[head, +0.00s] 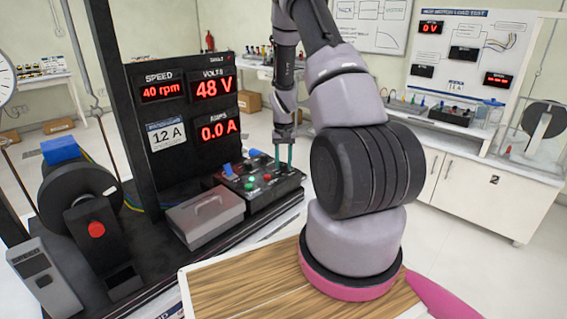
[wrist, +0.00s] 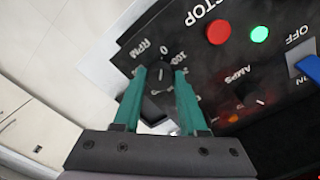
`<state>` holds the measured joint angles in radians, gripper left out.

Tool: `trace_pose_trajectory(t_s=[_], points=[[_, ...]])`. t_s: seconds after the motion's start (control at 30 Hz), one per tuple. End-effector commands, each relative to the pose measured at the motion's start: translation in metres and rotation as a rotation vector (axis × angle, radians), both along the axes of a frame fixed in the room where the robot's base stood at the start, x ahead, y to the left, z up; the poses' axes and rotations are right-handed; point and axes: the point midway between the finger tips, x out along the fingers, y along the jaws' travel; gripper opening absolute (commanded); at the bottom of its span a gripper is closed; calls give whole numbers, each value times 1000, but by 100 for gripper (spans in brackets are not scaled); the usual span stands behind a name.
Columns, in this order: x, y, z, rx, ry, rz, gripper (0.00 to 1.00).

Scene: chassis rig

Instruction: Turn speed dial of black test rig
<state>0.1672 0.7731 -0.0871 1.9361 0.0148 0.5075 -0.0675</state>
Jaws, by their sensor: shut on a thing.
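The black test rig (head: 120,60) stands at the left in the head view. Its displays read speed 40 rpm (head: 162,91), 48 V (head: 213,87) and 0.0 A (head: 219,129). The control box (head: 262,197) sits in front of them. In the wrist view, the black speed dial (wrist: 157,74), with RPM, 0 and 100 printed around it, is between my teal fingertips. My gripper (wrist: 161,78) is shut on this dial, pointing down at the panel. In the head view my gripper (head: 284,157) is over the box's right part; the dial itself is hard to make out there.
In the wrist view, a red STOP button (wrist: 218,32), a green button (wrist: 259,34), an AMPS knob (wrist: 248,93) and a blue OFF/ON switch (wrist: 311,67) are near the dial. A grey lidded case (head: 205,215) and a black wheel (head: 80,190) stand left of the box.

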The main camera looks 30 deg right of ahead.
Motion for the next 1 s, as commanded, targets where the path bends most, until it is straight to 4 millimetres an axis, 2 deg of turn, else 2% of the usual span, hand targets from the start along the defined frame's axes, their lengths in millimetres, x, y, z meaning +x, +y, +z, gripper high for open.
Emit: trace_pose_trajectory(t_s=[0.03,0.07,0.1,0.13,0.43,0.57,1.0], points=[[0,-1,0,-2,-1,1,0],[1,-1,0,-2,-1,1,49],[0,-1,0,-2,-1,1,64],[0,-1,0,-2,-1,0,71],[0,0,1,0,-1,0,71],[1,0,10,-1,-3,0,71],[1,0,91,-2,-4,1,71]])
